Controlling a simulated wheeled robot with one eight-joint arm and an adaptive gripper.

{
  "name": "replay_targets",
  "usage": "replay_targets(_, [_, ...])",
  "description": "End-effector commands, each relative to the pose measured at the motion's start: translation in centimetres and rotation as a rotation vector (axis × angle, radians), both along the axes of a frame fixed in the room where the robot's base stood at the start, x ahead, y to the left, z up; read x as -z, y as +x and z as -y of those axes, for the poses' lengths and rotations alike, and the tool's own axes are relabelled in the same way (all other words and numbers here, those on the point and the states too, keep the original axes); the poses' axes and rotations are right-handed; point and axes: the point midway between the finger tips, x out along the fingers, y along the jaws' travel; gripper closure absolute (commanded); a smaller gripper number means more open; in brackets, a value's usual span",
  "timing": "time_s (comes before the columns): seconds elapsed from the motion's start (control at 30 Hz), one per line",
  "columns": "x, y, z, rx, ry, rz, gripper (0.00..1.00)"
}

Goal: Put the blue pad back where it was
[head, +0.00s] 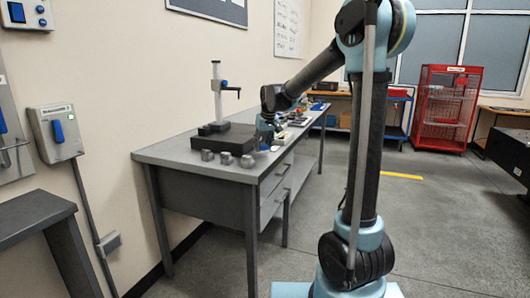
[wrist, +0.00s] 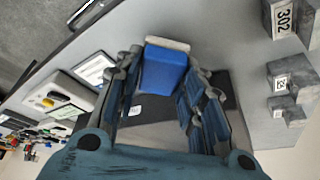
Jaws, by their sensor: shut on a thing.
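The blue pad (wrist: 164,70) is a blue block with a pale strip along its far end. In the wrist view it sits between the two fingers of my gripper (wrist: 160,92), which is shut on it. In the head view my gripper (head: 266,138) is over the grey bench (head: 180,152), at the right side of the dark stand base. The pad is too small there to make out clearly. I cannot tell whether the pad touches the bench.
A height stand (head: 217,90) rises from its dark base. Several grey metal blocks (head: 226,158) line the bench's front; one (wrist: 285,20) is marked 302. A red cage (head: 447,105) stands behind, beyond open floor.

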Motion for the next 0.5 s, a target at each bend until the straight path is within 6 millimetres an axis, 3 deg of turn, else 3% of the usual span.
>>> replay_targets(0.2, [2.5,0.0,-0.1,0.0,0.0,0.0,0.94])
replay_targets(0.5, [2.7,0.0,0.0,0.0,0.0,0.0,0.94])
